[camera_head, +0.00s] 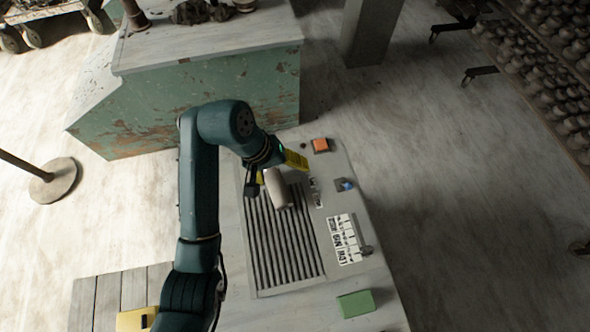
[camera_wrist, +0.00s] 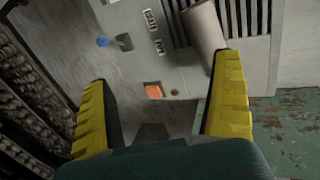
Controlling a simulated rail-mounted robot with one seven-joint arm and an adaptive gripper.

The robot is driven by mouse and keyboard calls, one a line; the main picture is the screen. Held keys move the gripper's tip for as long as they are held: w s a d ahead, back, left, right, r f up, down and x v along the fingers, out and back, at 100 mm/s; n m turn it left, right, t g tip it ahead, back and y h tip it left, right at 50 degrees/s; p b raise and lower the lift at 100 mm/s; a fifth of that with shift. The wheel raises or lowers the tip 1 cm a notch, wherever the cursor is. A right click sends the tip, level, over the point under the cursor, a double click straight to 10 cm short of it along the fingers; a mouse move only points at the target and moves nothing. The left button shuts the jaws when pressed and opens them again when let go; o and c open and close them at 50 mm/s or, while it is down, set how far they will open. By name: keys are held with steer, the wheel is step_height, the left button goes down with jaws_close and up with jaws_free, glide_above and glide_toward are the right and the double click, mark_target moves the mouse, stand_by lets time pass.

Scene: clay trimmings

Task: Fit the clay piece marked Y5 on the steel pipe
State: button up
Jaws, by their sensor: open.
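A smooth pale grey-beige cylinder (camera_head: 279,191) lies tilted on the ribbed grate of the bench. It also shows in the wrist view (camera_wrist: 203,27), at the upper right beside the right finger. I cannot tell whether it is the steel pipe or a clay piece. No Y5 mark is legible in either view. My gripper (camera_head: 280,170) is open at the far end of the grate, close to the cylinder. In the wrist view its yellow fingers (camera_wrist: 166,75) are spread wide with nothing held between them.
The grey bench (camera_head: 236,300) carries an orange block (camera_head: 321,145), a blue-topped item (camera_head: 345,185), a printed card (camera_head: 345,238), a dark knob (camera_head: 366,251) and a green block (camera_head: 355,303). A worn green cabinet (camera_head: 200,100) stands behind. Racks of grey pieces (camera_head: 550,60) stand at right.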

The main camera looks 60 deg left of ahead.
mark_target(274, 185)
steer(key=s+a+f+n+y+b, duration=0.1)
steer(key=s+a+f+n+b, duration=0.15)
steer(key=s+a+f, duration=0.35)
steer(key=b+x, duration=0.1)
steer(key=x, duration=0.2)
steer(key=b+x, duration=0.1)
steer(key=x, duration=0.1)
steer(key=b+x, duration=0.1)
steer(key=x, duration=0.2)
steer(key=shift+d+f+b, duration=0.3)
steer(key=shift+d+b, duration=0.1)
steer(key=x, duration=0.1)
steer(key=b+x, duration=0.1)
steer(key=x, duration=0.2)
steer(key=shift+w+d+f, duration=0.25)
steer(key=shift+w+d, duration=0.05)
steer(key=shift+w, duration=0.15)
steer(key=shift+w+f, duration=0.15)
steer(key=shift+f, duration=0.3)
steer(key=shift+c, duration=0.2)
steer(key=c, duration=1.2)
steer(key=shift+r, duration=0.2)
steer(key=shift+c, duration=0.6)
